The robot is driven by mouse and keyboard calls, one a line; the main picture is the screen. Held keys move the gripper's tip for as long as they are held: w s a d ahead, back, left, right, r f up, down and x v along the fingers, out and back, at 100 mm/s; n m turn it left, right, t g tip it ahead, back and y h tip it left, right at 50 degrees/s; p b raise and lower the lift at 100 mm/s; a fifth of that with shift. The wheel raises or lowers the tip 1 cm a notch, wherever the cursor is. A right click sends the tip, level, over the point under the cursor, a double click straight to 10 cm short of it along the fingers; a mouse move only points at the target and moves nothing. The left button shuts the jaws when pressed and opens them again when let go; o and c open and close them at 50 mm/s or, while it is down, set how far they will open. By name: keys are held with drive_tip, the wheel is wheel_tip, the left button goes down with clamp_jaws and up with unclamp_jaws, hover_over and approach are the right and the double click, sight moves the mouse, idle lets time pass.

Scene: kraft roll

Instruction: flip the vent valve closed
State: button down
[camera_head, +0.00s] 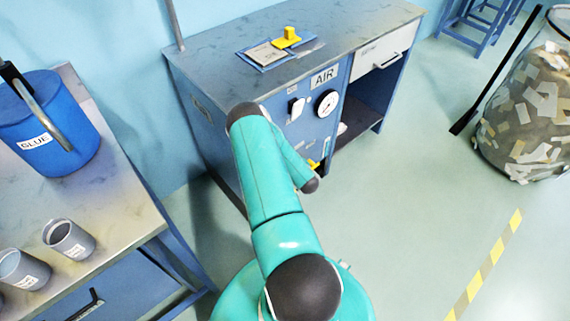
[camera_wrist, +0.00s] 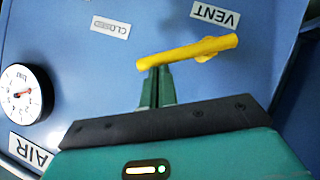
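The vent valve's yellow lever (camera_wrist: 185,54) is on the blue panel (camera_wrist: 70,60) in the wrist view. It lies nearly level there, its left end slightly lower, with a hub towards its right end. In the head view, a bit of yellow (camera_head: 312,164) shows beside my arm, which hides my gripper.
A bench with a blue glue pot (camera_head: 58,128) and grey cups (camera_head: 68,239) stands left. A scrap-filled bin (camera_head: 525,110) stands right. Floor between is clear.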

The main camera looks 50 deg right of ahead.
drive_tip(key=d+f+m+y, duration=0.2)
drive_tip(key=shift+s+d+f+t+y, duration=0.1)
drive_tip(key=shift+d+f+t+y, duration=0.1)
drive_tip(key=shift+f+t+y, duration=0.15)
idle(0.4)
drive_tip(key=shift+s, duration=0.1)
idle(0.4)
